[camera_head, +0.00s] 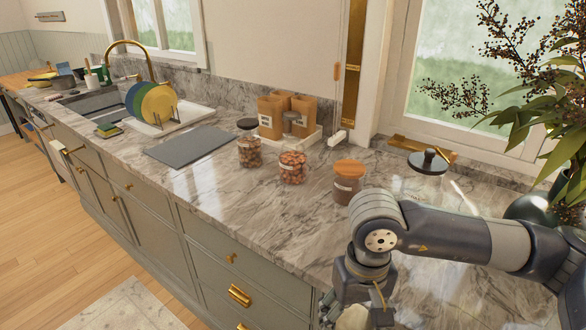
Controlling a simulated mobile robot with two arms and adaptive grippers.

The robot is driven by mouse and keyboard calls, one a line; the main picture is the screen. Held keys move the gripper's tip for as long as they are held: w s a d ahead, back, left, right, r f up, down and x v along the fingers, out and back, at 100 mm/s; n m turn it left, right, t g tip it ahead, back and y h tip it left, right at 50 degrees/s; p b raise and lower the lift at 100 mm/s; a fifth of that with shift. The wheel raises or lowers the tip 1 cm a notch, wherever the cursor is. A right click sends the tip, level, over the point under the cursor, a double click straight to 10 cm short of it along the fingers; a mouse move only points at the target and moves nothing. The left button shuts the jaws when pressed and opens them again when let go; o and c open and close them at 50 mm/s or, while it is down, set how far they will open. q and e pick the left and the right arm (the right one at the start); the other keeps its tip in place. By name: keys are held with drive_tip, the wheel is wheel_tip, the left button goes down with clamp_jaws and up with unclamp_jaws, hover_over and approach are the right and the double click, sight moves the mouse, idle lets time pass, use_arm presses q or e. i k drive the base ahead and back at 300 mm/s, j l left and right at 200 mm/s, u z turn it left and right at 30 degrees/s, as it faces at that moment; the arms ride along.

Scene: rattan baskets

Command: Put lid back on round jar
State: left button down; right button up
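A round glass jar (292,168) filled with reddish-brown pieces stands upright on the marble counter, with no lid visible on it. A dark round lid-like disc with a black knob (428,162) lies on the counter near the window, to the right; I cannot tell if it belongs to the jar. My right gripper (355,312) points down at the bottom edge, well in front of the jars. A pale object (353,319) shows between its fingers, cut off by the frame; I cannot tell if it is gripped. My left gripper is not in view.
A dark-lidded jar (249,152) and an orange-lidded jar (346,190) flank the round jar. Behind stand brown boxes (270,112) on a white tray. A grey board (190,145), dish rack and sink lie left. A leafy plant (560,105) stands right. The front counter is clear.

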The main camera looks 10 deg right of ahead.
sight(292, 159)
drive_tip(key=i+j, duration=1.15)
drive_tip(key=i+z, duration=0.1)
drive_tip(key=z, duration=1.2)
